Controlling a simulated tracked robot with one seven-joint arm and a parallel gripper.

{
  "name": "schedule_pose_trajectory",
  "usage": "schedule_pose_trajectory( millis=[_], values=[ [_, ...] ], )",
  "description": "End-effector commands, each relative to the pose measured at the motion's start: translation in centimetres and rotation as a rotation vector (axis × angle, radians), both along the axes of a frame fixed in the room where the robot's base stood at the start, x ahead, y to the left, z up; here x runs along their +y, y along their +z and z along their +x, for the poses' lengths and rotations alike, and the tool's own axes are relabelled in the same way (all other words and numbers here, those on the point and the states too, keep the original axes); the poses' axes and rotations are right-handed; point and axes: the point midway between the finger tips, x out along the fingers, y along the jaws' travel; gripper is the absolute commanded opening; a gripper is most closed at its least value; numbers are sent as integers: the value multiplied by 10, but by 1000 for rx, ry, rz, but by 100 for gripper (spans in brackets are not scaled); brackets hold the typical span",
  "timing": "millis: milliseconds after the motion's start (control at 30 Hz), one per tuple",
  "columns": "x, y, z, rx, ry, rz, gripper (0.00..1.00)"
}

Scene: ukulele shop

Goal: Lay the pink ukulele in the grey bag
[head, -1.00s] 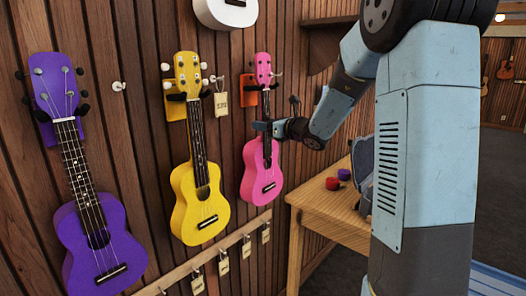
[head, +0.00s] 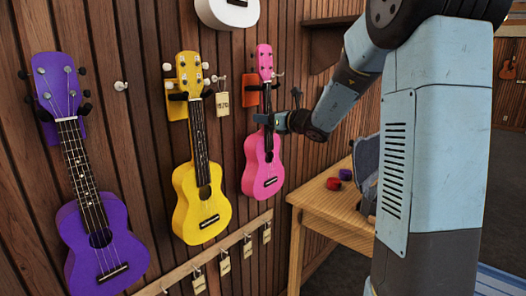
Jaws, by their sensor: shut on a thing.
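The pink ukulele (head: 262,172) is upright against the wood-slat wall, its neck by an orange wall hanger (head: 250,92). My gripper (head: 268,119) is shut on its neck, just above the body. The fingers are small in view and partly merge with the neck. I cannot tell whether the neck is clear of the hanger's prongs. A grey bag (head: 366,160) stands on the wooden table at the right, mostly hidden behind my arm; its inside is not visible.
A yellow ukulele (head: 200,206) and a purple ukulele (head: 102,245) hang to the left. A white one (head: 228,12) hangs above. The wooden table (head: 335,212) bears small red (head: 333,184) and purple (head: 345,174) items. A rail with tags (head: 247,238) runs below.

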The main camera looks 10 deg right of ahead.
Motion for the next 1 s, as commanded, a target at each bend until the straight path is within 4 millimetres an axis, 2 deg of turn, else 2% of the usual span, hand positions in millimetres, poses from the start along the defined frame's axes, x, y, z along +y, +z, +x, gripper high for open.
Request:
schedule_pose_trajectory(
  millis=[1000],
  values=[
    [-23, 1, -30, -1, -1, 0, 0]
  ],
)
